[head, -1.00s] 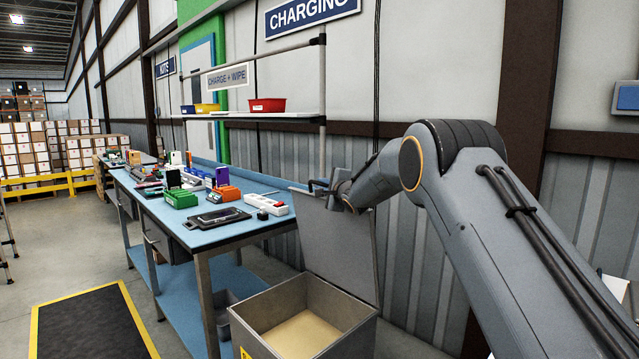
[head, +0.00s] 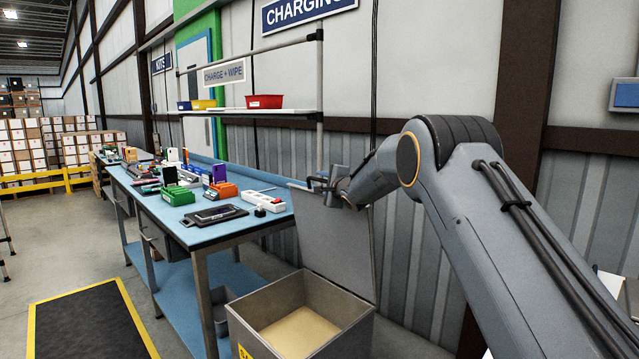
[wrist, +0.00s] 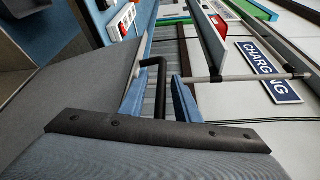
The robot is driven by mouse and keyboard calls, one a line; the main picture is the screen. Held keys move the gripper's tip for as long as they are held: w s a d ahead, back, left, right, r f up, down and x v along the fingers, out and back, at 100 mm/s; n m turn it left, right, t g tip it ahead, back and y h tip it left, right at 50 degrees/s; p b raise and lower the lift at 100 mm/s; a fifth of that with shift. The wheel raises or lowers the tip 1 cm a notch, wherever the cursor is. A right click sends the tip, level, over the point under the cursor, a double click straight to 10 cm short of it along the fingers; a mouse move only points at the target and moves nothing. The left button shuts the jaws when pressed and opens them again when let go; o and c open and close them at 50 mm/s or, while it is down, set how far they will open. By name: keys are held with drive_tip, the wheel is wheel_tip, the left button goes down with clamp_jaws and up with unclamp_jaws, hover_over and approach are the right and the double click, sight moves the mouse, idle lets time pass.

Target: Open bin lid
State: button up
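The grey bin (head: 340,338) stands on the floor at the bottom middle of the head view, its inside uncovered. Its grey lid (head: 345,235) stands up, leaning back slightly, at the bin's far side; it fills the left of the wrist view (wrist: 85,95). My gripper (head: 328,188) is at the lid's top edge. In the wrist view, a black handle bar (wrist: 160,92) on the lid lies between the two blue fingers of my gripper (wrist: 158,82). The fingers stand apart, with narrow gaps seeming to show beside the bar.
A blue-topped workbench (head: 200,235) with chargers and devices stands left of the bin. A shelf with a red tray (head: 264,101) is above it. A corrugated wall (head: 420,260) is close behind the lid. A yellow-edged black mat (head: 88,325) lies on the floor at left.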

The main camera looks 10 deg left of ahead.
drive_tip(key=shift+b+v, duration=0.5)
drive_tip(key=shift+v, duration=3.35)
